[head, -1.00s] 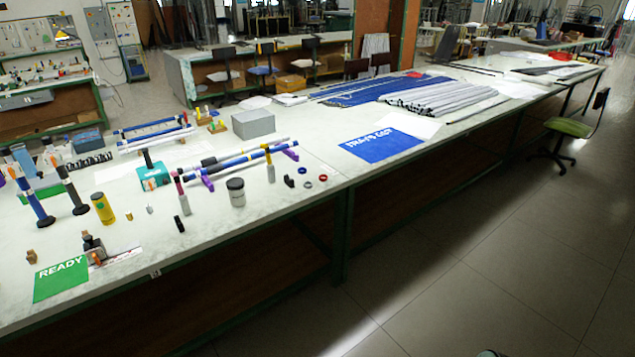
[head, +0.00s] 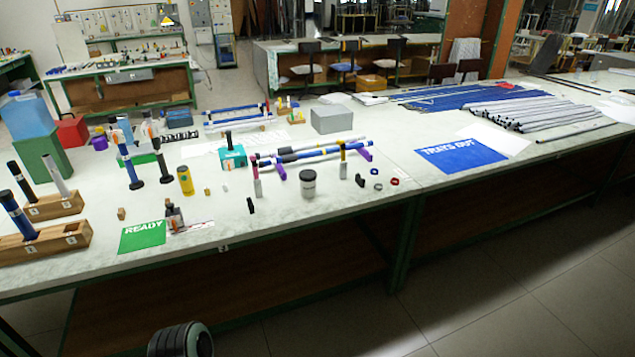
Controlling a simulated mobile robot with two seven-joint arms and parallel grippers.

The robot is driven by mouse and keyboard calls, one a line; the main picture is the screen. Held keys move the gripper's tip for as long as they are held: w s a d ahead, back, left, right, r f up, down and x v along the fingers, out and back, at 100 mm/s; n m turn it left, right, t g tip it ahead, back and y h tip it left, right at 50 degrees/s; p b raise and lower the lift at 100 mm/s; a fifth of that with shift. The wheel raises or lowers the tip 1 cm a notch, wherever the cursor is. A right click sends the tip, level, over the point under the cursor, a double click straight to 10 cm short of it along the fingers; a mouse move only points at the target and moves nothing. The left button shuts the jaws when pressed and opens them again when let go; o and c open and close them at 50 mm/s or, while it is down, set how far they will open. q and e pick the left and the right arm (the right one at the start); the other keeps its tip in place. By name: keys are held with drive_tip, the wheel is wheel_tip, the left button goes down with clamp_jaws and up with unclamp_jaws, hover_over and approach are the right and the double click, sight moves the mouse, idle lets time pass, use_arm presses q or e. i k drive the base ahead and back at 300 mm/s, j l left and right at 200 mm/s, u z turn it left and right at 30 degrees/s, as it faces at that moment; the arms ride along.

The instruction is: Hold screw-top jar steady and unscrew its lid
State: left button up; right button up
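The screw-top jar (head: 308,187) stands upright near the front edge of the long workbench, right of the middle of its left part. Its body is pale with a darker band, and its dark lid (head: 307,174) sits on top. Neither of my grippers shows in the head view, and nothing touches the jar. A dark ribbed round part at the bottom edge looks like part of my own body.
Rods on purple supports (head: 280,170) lie behind the jar. Small rings (head: 394,181) lie to its right, a yellow cylinder (head: 185,181) and green READY mat (head: 142,237) to its left. A blue mat (head: 461,156) lies further right. The bench front beside the jar is mostly clear.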

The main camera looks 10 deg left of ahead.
sight(308, 189)
drive_tip(key=i+j+z, duration=0.1)
drive_tip(key=j, duration=0.4)
drive_tip(key=i+j+z, duration=0.1)
drive_tip(key=j, duration=0.4)
drive_tip(key=i+j+z, duration=0.1)
drive_tip(key=j, duration=0.45)
drive_tip(key=i, duration=0.05)
